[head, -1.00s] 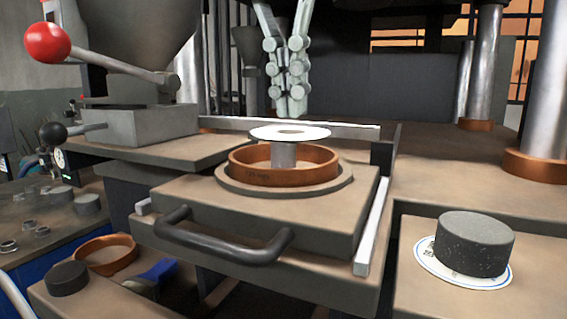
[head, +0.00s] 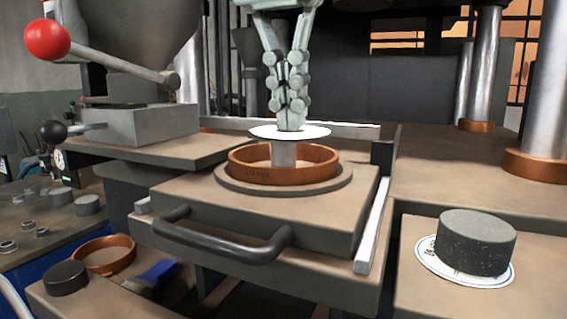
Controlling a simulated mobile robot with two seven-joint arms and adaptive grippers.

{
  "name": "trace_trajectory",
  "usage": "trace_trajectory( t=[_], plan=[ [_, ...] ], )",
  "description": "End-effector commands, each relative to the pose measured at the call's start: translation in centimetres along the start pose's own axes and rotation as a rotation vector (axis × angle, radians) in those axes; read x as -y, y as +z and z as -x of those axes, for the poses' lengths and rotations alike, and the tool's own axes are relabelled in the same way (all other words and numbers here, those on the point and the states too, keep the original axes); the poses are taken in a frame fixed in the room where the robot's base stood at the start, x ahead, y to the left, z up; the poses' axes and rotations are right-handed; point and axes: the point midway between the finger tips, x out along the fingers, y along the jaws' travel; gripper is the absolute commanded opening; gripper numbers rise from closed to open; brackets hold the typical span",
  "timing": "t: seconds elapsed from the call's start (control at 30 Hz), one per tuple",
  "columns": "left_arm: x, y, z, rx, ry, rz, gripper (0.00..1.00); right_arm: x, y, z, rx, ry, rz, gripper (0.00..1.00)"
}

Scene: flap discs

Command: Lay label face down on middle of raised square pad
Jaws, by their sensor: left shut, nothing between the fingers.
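A white ring-shaped label (head: 262,133) lies level on top of a grey post (head: 284,156) in the centre of a copper ring (head: 310,172). Its upper face looks plain. The ring sits on a round plate on a square brown slab (head: 205,203) with a black handle. My left gripper (head: 291,128) points down with its fingers shut and empty. Its tips overlap the middle of the label; whether they touch it I cannot tell. They hide the label's hole. My right gripper is not in view.
At the right, a dark cylinder (head: 475,243) stands on a white disc with blue print (head: 425,258). A red-knobbed lever (head: 47,40) stands at upper left. Metal columns (head: 481,65) rise at back right. Another copper ring (head: 105,255) and a blue-handled brush lie lower left.

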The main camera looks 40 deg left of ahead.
Motion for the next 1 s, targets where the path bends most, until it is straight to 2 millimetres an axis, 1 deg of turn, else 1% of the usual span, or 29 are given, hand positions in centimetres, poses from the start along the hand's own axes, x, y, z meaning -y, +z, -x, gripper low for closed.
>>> trace_trajectory(
  t=[0.23,0.7,1.0],
  plan=[
    [0.1,-0.1,-0.1,0.0,0.0,0.0,0.0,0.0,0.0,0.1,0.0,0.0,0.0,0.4],
    [0.6,-0.7,-0.3,0.001,0.001,0.0,0.0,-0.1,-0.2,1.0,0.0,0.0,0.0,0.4],
    [0.7,-0.7,-0.4,0.001,0.0,0.0,0.0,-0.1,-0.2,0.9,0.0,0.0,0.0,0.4]
  ],
)
